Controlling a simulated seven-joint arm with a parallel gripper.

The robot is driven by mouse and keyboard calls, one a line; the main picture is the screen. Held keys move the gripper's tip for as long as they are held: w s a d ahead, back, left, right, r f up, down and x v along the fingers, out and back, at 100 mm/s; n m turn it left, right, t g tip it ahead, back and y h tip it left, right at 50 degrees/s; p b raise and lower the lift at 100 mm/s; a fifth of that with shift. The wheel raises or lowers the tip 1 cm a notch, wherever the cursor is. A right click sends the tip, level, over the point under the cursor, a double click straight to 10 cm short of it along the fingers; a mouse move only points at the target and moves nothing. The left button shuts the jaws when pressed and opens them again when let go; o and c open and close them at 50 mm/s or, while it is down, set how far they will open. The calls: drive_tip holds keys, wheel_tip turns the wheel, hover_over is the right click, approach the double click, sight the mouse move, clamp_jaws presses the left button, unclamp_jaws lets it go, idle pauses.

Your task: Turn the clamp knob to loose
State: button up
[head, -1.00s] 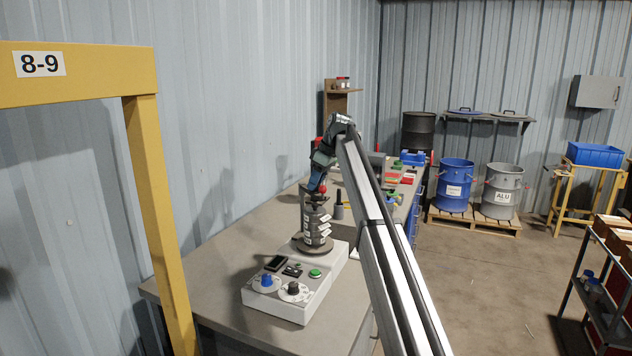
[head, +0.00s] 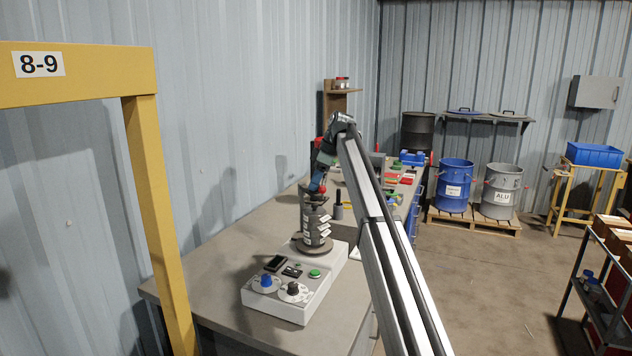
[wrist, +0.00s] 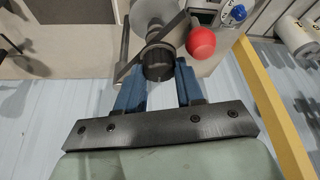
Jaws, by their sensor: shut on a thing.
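The clamp knob (wrist: 158,65), dark, round and ribbed, sits between the two blue fingers of my gripper (wrist: 160,78) in the wrist view. The gripper is shut on it. In the head view my gripper (head: 317,184) points down over the top of a stripping machine (head: 317,229), whose grey body carries several white labels. The arm and fingers hide the knob there. A red ball (wrist: 201,42) is just right of the knob in the wrist view. I cannot read which way the knob is set.
The machine's light base (head: 300,308) has a blue knob (head: 266,281), a black knob (head: 292,288) and a green button (head: 314,274). A yellow post (head: 160,210) stands at the left. Red and blue items lie farther back; the bench's left part is clear.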

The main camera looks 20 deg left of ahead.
drive_tip(key=o, duration=1.1)
drive_tip(key=shift+c, duration=0.2)
drive_tip(key=v, duration=1.3)
drive_tip(key=shift+r, duration=0.4)
drive_tip(key=shift+d, duration=0.1)
